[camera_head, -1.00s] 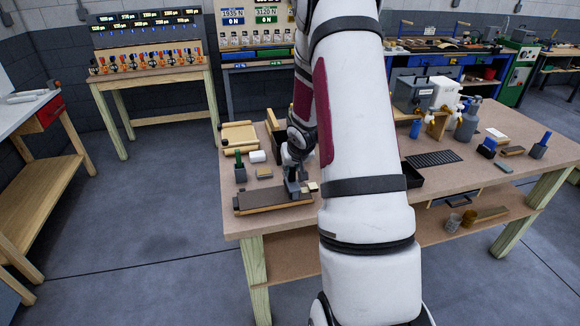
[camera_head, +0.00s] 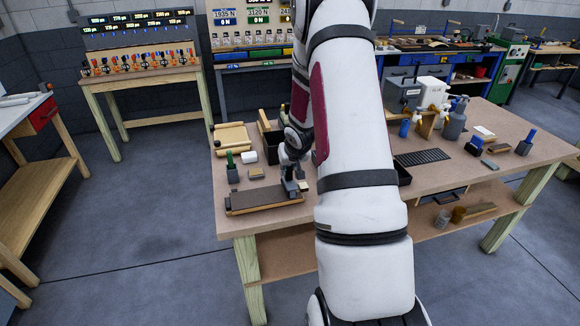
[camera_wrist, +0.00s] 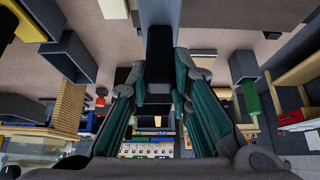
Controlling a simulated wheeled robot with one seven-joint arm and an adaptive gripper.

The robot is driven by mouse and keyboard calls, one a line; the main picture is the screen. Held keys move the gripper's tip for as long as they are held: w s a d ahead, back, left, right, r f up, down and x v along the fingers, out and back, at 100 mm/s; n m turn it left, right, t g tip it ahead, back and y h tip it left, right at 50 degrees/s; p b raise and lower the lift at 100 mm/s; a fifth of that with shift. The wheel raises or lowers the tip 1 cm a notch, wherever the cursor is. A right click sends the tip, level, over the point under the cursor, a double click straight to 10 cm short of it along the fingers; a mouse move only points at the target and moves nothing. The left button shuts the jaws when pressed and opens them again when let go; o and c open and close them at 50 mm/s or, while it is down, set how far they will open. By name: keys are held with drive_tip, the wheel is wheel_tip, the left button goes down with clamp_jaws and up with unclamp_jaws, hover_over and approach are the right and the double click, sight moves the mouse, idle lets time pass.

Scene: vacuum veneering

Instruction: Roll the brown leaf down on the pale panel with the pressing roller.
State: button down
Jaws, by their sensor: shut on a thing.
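The brown leaf (camera_head: 255,195) lies flat as a long dark strip on a board near the table's front left edge. Only a thin, light-wood edge (camera_head: 262,208) shows below it; I cannot tell whether that is the pale panel or a base. My gripper (camera_head: 291,186) is low over the strip's right end, pointing down. In the wrist view my gripper (camera_wrist: 159,75) is shut on a black piece (camera_wrist: 159,48) between its teal fingers, seemingly the pressing roller's handle. The roller's drum is hidden, so contact with the leaf cannot be told.
A green-handled tool in a grey holder (camera_head: 232,175), a white roll (camera_head: 249,157) and a small block (camera_head: 256,174) stand behind the strip. A wooden frame (camera_head: 234,138) lies farther back. A black tray (camera_head: 403,174) is right of my arm. The front left edge is close.

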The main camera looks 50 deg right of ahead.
drive_tip(key=w+a+b, duration=0.4)
drive_tip(key=w+a, duration=0.3)
drive_tip(key=a, duration=0.5)
drive_tip(key=shift+w+a, duration=0.25)
drive_tip(key=shift+w, duration=0.15)
idle(1.2)
drive_tip(key=shift+w+a+f+b, duration=0.1)
drive_tip(key=shift+w+a+b, duration=0.3)
drive_tip(key=shift+a, duration=0.25)
drive_tip(key=shift+w+a+b, duration=0.25)
drive_tip(key=shift+w+a, duration=0.15)
drive_tip(key=shift+a, duration=0.25)
